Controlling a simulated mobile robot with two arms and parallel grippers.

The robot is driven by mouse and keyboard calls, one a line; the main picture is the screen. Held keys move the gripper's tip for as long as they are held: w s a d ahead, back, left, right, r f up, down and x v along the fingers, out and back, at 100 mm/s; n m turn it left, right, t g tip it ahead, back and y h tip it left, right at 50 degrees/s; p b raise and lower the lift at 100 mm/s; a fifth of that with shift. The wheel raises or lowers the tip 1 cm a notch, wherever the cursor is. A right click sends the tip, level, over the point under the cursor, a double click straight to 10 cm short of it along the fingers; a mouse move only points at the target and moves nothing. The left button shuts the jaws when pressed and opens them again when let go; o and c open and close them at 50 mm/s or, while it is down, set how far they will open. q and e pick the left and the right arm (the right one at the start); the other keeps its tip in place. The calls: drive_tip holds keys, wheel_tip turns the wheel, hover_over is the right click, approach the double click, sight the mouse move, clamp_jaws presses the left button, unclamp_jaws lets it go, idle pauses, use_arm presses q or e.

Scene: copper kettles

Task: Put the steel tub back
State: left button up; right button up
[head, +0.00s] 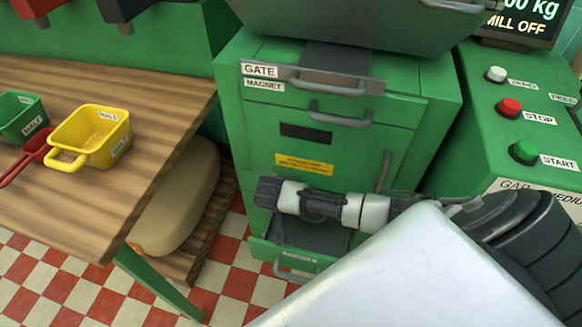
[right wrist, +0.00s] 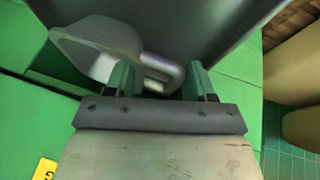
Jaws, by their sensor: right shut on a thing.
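In the right wrist view the steel tub (right wrist: 80,54) is a pale grey, smooth-walled tub with a loop handle (right wrist: 158,68). My right gripper (right wrist: 158,82) is shut on this handle, with one finger on each side. The tub hangs beyond the fingers, to the upper left, against a dark grey recess. In the head view my right arm reaches in front of the low opening of the green mill cabinet (head: 230,110). The arm hides the fingers and the tub there. My left gripper is not in view.
A dark bay (head: 300,236) opens low in the cabinet, with a handled drawer front (head: 285,262) below. Handles stick out above. A wooden table (head: 75,215) at left bears a yellow tub (head: 100,128), a green tub (head: 20,118) and a red scoop (head: 33,153). A sack (head: 178,208) stands beside it.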

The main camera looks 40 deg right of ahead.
drive_tip(key=shift+s+f, duration=0.2)
drive_tip(key=shift+f, duration=0.4)
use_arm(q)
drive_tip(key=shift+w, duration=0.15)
use_arm(e)
drive_tip(key=o, duration=1)
drive_tip(key=shift+s+f, duration=0.15)
drive_tip(key=shift+w+r, duration=0.2)
drive_tip(key=shift+r, duration=0.4)
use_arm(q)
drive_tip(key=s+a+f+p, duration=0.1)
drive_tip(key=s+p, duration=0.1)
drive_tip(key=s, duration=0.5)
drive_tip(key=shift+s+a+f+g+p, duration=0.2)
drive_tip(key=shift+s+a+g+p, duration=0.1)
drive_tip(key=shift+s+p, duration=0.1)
use_arm(e)
drive_tip(key=v, duration=1.2)
drive_tip(key=shift+w+r, duration=0.15)
drive_tip(key=shift+w, duration=0.05)
